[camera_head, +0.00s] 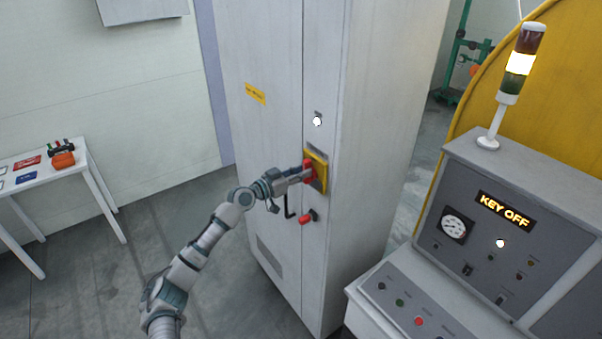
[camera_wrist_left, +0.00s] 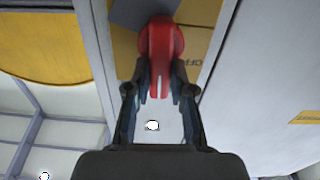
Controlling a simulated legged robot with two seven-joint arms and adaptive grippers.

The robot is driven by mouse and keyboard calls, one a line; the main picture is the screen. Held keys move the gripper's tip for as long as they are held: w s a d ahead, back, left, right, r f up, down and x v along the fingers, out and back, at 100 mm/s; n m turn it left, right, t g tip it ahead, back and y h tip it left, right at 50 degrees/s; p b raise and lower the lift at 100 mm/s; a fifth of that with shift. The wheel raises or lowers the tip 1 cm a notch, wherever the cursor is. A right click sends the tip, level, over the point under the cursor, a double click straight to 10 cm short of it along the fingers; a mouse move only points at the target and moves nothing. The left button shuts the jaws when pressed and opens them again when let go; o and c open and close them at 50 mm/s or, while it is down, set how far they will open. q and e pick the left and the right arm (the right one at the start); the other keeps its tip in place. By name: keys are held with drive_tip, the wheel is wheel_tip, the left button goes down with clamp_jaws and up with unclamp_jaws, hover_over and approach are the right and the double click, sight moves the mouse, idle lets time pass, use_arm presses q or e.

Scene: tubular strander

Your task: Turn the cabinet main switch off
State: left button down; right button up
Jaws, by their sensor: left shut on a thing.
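The cabinet (camera_head: 270,60) is tall and light grey, with a yellow plate (camera_head: 319,164) on its front. A red switch handle (camera_head: 308,171) sits on this plate, partly hidden by my gripper. My left gripper (camera_head: 300,174) reaches it from the left. In the left wrist view, the fingers of my left gripper (camera_wrist_left: 160,95) are shut on the red handle (camera_wrist_left: 160,50), in front of the yellow plate (camera_wrist_left: 195,42). Some lettering shows beside the handle; I cannot read all of it. My right gripper is in neither view.
A control console (camera_head: 480,170) reading "KEY OFF" with a signal tower (camera_head: 519,65) stands at right. A white table (camera_head: 85,165) with small items stands at left.

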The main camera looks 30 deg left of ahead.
use_arm(q)
drive_tip(key=f+n+p, duration=0.1)
drive_tip(key=n, duration=0.4)
drive_tip(key=a+f+n+p, duration=0.1)
drive_tip(key=n+p, duration=0.1)
drive_tip(key=n, duration=0.4)
drive_tip(key=f+n+p, duration=0.1)
drive_tip(key=n, duration=0.5)
drive_tip(key=shift+w+a, duration=0.4)
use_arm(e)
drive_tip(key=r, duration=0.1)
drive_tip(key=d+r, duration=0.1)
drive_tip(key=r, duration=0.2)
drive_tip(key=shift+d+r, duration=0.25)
use_arm(q)
drive_tip(key=shift+n+p, duration=0.3)
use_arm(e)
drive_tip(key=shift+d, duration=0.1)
use_arm(q)
drive_tip(key=c, duration=1.1)
unclamp_jaws()
drive_tip(key=shift+o, duration=0.5)
drive_tip(key=shift+a+r, duration=0.1)
drive_tip(key=shift+a, duration=0.05)
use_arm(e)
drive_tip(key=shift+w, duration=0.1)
use_arm(q)
drive_tip(key=shift+a, duration=0.1)
